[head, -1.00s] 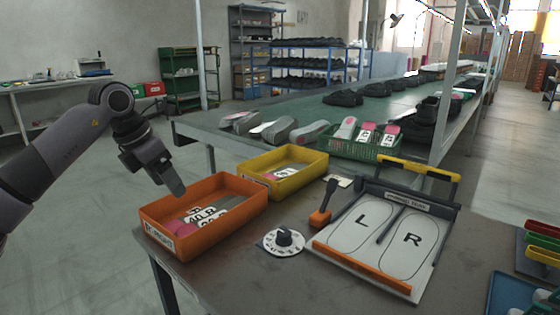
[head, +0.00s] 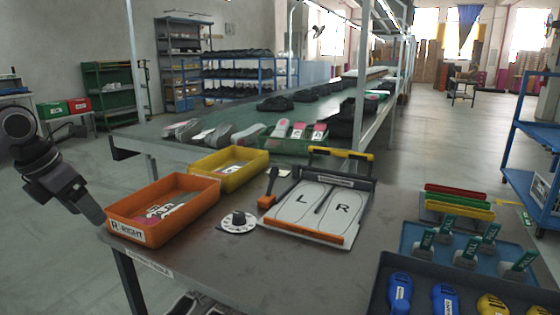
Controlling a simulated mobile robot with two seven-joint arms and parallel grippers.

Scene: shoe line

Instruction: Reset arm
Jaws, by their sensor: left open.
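My left gripper (head: 88,207) hangs at the left of the head view, its fingers pointing down to the right. My right gripper is not in the view.
The table (head: 200,262) carries a yellow bin (head: 262,165), a dial (head: 238,222), an L/R board (head: 290,222) and, at right, a blue tray (head: 408,238) with green-tagged tools. A conveyor (head: 225,118) with shoes runs behind. Floor at left is clear.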

